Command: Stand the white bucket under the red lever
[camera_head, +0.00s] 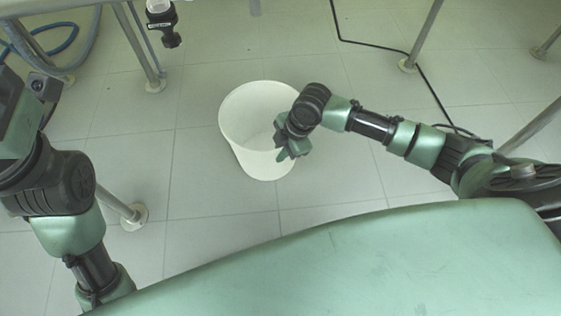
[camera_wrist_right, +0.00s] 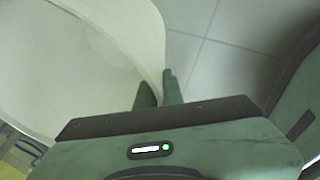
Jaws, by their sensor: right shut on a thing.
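The white bucket (camera_head: 245,110) is in the middle of the head view, above the tiled floor, its open mouth facing up. I cannot tell whether its base touches the floor. My right gripper (camera_head: 286,153) is at the bucket's right side. In the right wrist view, the fingers (camera_wrist_right: 159,92) of my right gripper are shut on the rim of the bucket (camera_wrist_right: 90,70), one finger on each side of the wall. No red lever shows in either view. My left arm stands at the left edge of the head view, and its fingers are not visible.
A black valve-like fitting (camera_head: 168,38) hangs at the top left. Metal frame legs stand on round feet, one left of the bucket (camera_head: 127,213) and one at the upper right (camera_head: 408,65). A black cable (camera_head: 425,75) runs along the floor at the right. Floor around the bucket is clear.

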